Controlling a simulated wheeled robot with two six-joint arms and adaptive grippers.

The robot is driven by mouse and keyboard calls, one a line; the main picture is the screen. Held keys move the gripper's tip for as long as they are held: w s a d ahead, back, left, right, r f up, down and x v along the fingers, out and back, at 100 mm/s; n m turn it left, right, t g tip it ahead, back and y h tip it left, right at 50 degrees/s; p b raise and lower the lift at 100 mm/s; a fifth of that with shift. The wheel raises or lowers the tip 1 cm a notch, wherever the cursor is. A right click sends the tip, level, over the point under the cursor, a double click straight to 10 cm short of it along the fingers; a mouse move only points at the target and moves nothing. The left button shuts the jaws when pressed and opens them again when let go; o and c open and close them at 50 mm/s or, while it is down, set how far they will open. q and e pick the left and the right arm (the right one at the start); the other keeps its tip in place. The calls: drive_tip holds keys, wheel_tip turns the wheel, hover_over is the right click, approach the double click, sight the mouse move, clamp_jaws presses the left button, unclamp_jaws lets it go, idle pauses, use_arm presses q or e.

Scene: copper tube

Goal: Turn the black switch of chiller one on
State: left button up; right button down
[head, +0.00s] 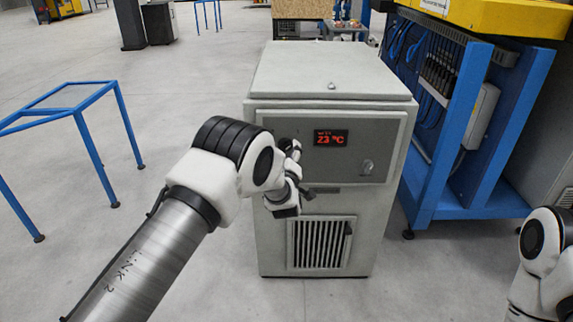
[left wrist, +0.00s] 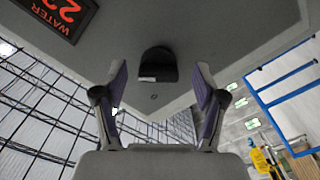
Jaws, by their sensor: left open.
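Chiller one appears to be the grey cabinet (head: 330,110) in the middle of the head view. Its front panel carries a red-lit display (head: 331,138) reading about 23 °C, which also shows at the upper left of the left wrist view (left wrist: 58,14). The black switch (left wrist: 158,63) stands out from the panel in the left wrist view. My left gripper (left wrist: 160,84) is open, its two fingers on either side of the switch's line, with visible gaps. In the head view my left gripper (head: 298,172) is at the panel and hides the switch. My right gripper is out of view.
A grey latch (head: 367,167) sits on the panel's right, above a vent grille (head: 319,243). A blue frame with cables (head: 440,130) stands close to the cabinet's right. A blue table frame (head: 75,115) stands at the left. The floor between is clear.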

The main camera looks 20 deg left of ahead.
use_arm(q)
drive_tip(key=v, duration=1)
drive_tip(key=shift+s, duration=0.25)
drive_tip(key=shift+d, duration=0.1)
